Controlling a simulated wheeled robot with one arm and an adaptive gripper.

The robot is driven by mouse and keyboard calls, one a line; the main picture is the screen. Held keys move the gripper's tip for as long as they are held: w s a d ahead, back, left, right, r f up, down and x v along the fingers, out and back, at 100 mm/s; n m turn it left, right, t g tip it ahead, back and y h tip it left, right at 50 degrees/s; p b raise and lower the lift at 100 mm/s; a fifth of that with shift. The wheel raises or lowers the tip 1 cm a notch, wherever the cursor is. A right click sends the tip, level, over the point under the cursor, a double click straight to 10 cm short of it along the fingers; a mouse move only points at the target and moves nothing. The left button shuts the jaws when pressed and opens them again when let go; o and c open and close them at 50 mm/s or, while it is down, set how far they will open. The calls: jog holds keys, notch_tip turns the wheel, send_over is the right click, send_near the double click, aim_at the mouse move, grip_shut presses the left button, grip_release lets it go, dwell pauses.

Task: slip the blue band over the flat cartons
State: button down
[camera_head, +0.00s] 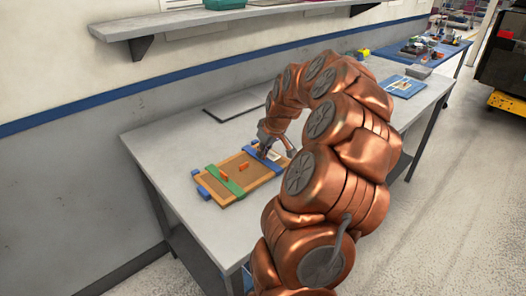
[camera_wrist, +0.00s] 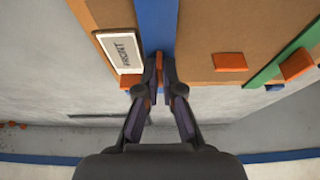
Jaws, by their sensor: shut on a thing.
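The flat cartons (camera_head: 262,174) lie as a brown slab on the grey table; their brown surface (camera_wrist: 215,30) fills the top of the wrist view. The blue band (camera_wrist: 157,25) runs across them near one end, beside a white printed label (camera_wrist: 121,50). It also shows in the head view (camera_head: 268,160), partly hidden by my gripper. My gripper (camera_wrist: 159,80) is shut on a small orange tab (camera_wrist: 159,66) at the blue band's end by the carton edge. I cannot tell whether the band passes under the cartons.
A green band (camera_head: 225,180) with an orange tab crosses the cartons farther left. Another orange tab (camera_wrist: 230,62) sits between the bands. A grey flat panel (camera_head: 236,103) lies behind. The table's left end (camera_head: 150,150) is clear.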

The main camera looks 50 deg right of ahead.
jog(key=c, duration=1.2)
grip_release()
jog(key=shift+c, duration=0.2)
jog(key=v, duration=1.2)
